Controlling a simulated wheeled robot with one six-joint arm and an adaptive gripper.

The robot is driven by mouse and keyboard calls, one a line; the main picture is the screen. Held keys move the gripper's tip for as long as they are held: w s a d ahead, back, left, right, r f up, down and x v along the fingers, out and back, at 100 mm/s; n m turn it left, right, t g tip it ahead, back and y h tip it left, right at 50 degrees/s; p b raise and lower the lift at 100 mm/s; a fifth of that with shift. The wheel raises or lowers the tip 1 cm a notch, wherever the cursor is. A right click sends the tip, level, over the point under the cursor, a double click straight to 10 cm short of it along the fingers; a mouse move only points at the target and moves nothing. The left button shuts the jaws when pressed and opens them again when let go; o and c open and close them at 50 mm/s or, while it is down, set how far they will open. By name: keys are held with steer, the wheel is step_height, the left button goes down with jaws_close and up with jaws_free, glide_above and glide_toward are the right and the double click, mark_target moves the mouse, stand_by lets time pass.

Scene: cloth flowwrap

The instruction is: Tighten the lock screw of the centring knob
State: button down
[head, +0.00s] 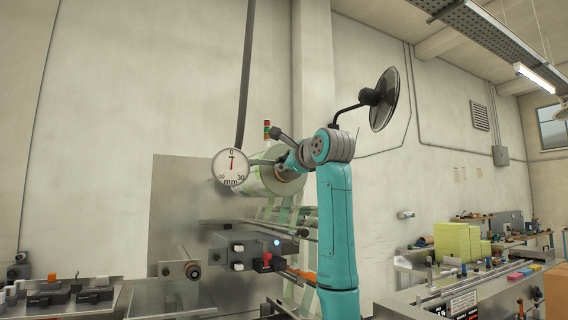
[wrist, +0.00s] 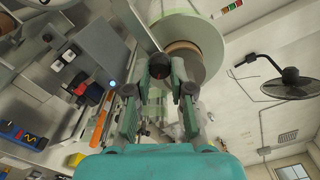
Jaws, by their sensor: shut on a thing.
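In the wrist view, a dark round knob (wrist: 160,66) with a reddish mark on its face sits between the tips of my gripper (wrist: 159,86), in front of the film roll's end. I take it for the centring knob or its lock screw; the two cannot be told apart here. My gripper is shut on it, and the fingers hide part of it. In the head view, my gripper (head: 292,160) is at the near end of the film roll (head: 256,178), and the knob is hidden behind my arm. A round mm dial (head: 231,168) beside the roll has its red needle near 0.
Below the roll is a grey control box (head: 245,250) with a lit blue button and a red switch. A black fan (head: 383,98) hangs to the right. A bench (head: 470,284) with yellow stacks (head: 456,241) stands at the right. A steel plate (head: 177,215) is behind.

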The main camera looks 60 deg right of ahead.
steer(key=shift+f+m, duration=0.1)
steer(key=shift+m, duration=0.5)
steer(key=c, duration=1)
jaws_free()
steer(key=v, duration=1.2)
steer(key=shift+d, duration=0.1)
